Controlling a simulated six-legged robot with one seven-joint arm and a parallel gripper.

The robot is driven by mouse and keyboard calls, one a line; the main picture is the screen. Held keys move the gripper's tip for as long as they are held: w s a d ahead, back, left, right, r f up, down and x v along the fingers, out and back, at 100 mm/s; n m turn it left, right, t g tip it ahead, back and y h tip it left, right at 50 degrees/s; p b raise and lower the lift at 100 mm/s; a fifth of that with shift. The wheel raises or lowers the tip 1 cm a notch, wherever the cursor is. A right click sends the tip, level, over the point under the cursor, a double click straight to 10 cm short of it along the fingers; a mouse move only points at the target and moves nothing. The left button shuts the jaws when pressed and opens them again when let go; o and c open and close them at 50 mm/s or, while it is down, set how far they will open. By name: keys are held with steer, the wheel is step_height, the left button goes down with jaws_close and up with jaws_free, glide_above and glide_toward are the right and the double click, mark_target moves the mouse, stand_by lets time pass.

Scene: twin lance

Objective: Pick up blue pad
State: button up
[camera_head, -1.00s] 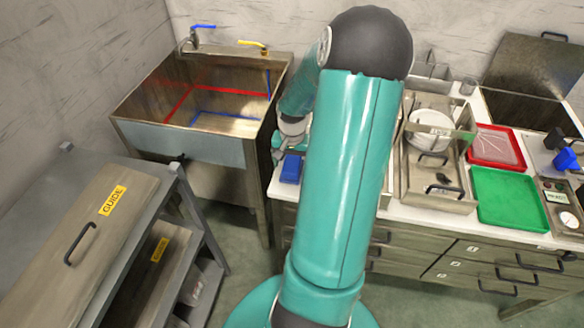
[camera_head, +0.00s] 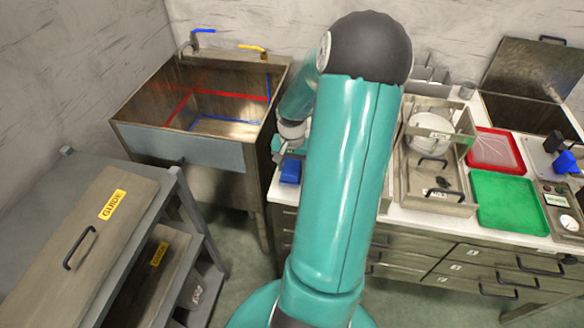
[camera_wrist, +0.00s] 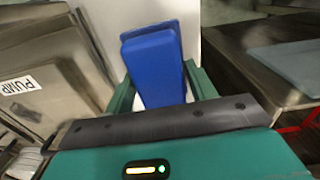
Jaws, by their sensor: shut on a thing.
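The blue pad (camera_wrist: 158,70) lies between the two green fingers of my gripper (camera_wrist: 162,90) in the wrist view. The fingers are shut on its sides. A second blue edge shows just behind its far end; I cannot tell whether it is another pad or part of the same one. In the head view the blue pad (camera_head: 291,171) shows at the left end of the white counter, just below my gripper's wrist. My arm hides much of the counter there, and the fingertips are hard to make out. I cannot tell whether the pad is clear of the counter.
A metal sink (camera_head: 180,143) stands left of the counter (camera_head: 384,207). A metal tray with white plates (camera_head: 430,128), a red tray (camera_head: 496,150) and a green tray (camera_head: 509,202) lie to the right. A grey shelf unit with a GUIDE label (camera_head: 112,204) stands at the front left.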

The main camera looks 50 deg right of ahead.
step_height(320, 180, up, 3)
steer(key=shift+f, duration=0.15)
steer(key=s+a+r, duration=0.1)
steer(key=s+r, duration=0.8)
steer(key=s, duration=0.5)
steer(key=shift+a+r, duration=0.3)
